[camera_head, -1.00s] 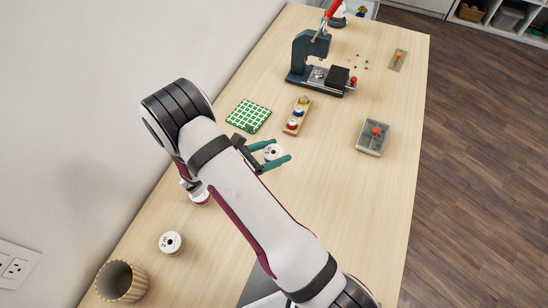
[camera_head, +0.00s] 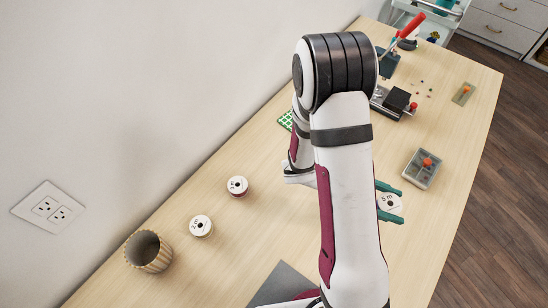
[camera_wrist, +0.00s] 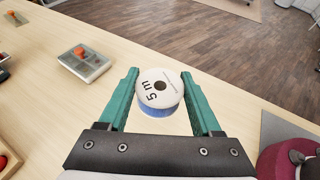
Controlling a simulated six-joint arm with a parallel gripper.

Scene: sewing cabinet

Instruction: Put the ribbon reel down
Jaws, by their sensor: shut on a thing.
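The ribbon reel (camera_wrist: 160,92) has a white top marked "5 m", a dark centre hole and a blue side. In the head view the reel (camera_head: 389,202) is to the right of my arm, over the right part of the table. My gripper (camera_head: 391,203) has its green fingers on either side of the reel. In the wrist view my gripper (camera_wrist: 159,76) is shut on the reel, which sits upright between the fingers. The gap between the reel and the table is hard to tell.
Two other reels (camera_head: 201,226) (camera_head: 237,186) and a ribbed cup (camera_head: 148,251) stand at the left. A grey box with an orange knob (camera_head: 423,168) is behind the held reel. The press (camera_head: 392,101) is farther back. Bare wood (camera_head: 420,240) lies around the held reel.

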